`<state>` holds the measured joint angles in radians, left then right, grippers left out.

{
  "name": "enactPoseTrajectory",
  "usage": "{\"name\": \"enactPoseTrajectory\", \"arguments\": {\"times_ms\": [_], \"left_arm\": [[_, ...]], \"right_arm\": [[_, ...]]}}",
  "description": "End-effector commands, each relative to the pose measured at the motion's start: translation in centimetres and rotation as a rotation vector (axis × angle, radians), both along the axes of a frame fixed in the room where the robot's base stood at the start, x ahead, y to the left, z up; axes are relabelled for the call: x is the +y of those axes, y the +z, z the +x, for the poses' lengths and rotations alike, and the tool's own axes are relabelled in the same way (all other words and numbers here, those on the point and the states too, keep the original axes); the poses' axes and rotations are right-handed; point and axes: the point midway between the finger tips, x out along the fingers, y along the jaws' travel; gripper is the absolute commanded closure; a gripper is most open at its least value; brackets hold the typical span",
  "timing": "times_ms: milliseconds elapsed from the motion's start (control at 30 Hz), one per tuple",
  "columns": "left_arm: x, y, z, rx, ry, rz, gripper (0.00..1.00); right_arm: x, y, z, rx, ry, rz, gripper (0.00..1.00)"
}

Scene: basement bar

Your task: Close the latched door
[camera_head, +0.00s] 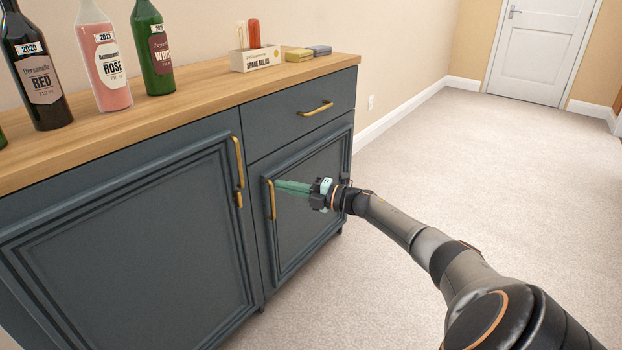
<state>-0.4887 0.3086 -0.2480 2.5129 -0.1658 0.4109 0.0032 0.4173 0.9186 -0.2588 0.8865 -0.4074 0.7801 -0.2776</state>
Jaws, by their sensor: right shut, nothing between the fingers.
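The dark blue-grey cabinet has a large left door (130,245) and a smaller right door (308,215). The left door has a long brass handle (238,158), with a small brass piece (239,200), perhaps a latch, just below it. The right door has a vertical brass handle (271,200) near its left edge. Both doors look about flush with the cabinet; I cannot tell whether either is slightly ajar. My right gripper (279,187) is shut and empty, its green fingers pointing left in front of the right door, beside its handle. Contact is unclear. My left gripper is out of view.
A drawer (300,105) with a brass handle sits above the right door. Carpet (440,160) to the right is clear, up to a white room door (540,45).

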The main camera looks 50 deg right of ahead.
Motion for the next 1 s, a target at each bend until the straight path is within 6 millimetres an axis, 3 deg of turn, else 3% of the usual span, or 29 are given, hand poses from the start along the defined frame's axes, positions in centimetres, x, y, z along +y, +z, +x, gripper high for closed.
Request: {"name": "enactPoseTrajectory", "arguments": {"times_ms": [200, 500, 767, 1000], "left_arm": [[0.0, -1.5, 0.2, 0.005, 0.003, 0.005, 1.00], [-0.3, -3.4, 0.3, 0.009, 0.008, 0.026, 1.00], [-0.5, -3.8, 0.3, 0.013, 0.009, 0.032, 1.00], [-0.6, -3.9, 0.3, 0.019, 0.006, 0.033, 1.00]], "right_arm": [[-3.5, -0.3, -0.4, -0.001, -0.003, -0.001, 1.00], [-6.5, -0.3, -1.0, 0.000, 0.000, -0.001, 1.00], [-7.2, -0.1, -1.2, 0.001, 0.002, 0.001, 1.00], [-6.6, -0.3, -1.0, 0.002, 0.012, 0.003, 1.00]]}}
